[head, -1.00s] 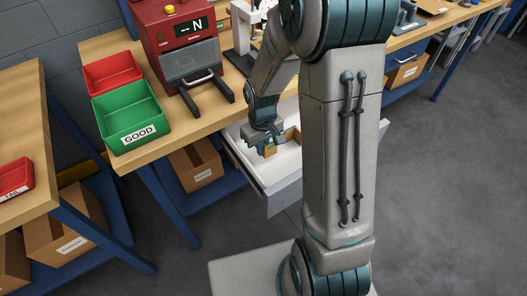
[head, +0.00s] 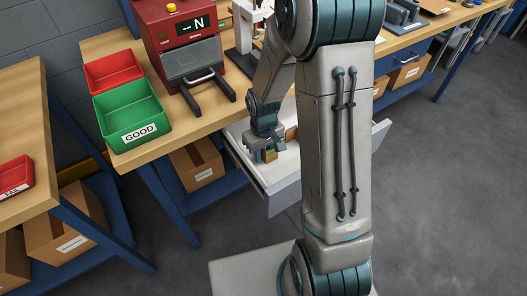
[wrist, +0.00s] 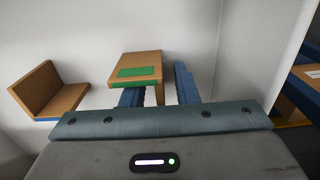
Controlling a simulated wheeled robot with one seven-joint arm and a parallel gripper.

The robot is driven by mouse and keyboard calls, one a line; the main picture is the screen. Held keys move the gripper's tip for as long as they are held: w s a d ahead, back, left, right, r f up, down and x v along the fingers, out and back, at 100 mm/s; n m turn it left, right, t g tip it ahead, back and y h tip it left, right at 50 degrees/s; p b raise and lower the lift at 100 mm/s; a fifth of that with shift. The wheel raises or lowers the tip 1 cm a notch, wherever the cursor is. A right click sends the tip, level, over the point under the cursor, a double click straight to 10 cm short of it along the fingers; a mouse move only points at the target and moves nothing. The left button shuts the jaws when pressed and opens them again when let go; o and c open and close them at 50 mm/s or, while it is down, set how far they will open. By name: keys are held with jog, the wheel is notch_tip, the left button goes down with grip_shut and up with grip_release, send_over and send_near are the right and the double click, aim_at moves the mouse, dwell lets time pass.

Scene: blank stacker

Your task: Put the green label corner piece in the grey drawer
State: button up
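The green label corner piece (wrist: 138,68) is a brown angle piece with a green patch on top. It is in the open grey drawer (head: 284,194), whose inside is white, and it also shows small in the head view (head: 270,156). My gripper (wrist: 160,90) reaches down into the drawer at this piece. In the wrist view one leg of the piece lies between my two blue fingers, with gaps visible at both sides, so the fingers look open around it. My gripper also shows in the head view (head: 267,149). Whether the piece touches the drawer floor is unclear.
Another brown corner piece (wrist: 48,90) with a blue edge lies in the drawer to the left. A green GOOD bin (head: 133,115), a red bin (head: 112,70) and a red machine (head: 180,45) stand on the bench above. Drawer walls surround my gripper.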

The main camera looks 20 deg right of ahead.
notch_tip(320, 180, up, 12)
jog(key=shift+f+p, duration=0.25)
jog(key=shift+p, duration=0.35)
jog(key=s+d+r+m+t, duration=0.1)
jog(key=s+r+m+t, duration=0.1)
jog(key=s+r, duration=0.8)
jog(key=s+m, duration=0.1)
jog(key=s, duration=0.3)
jog(key=shift+s+r+m, duration=0.15)
jog(key=shift+s+m, duration=0.1)
jog(key=shift+m, duration=0.05)
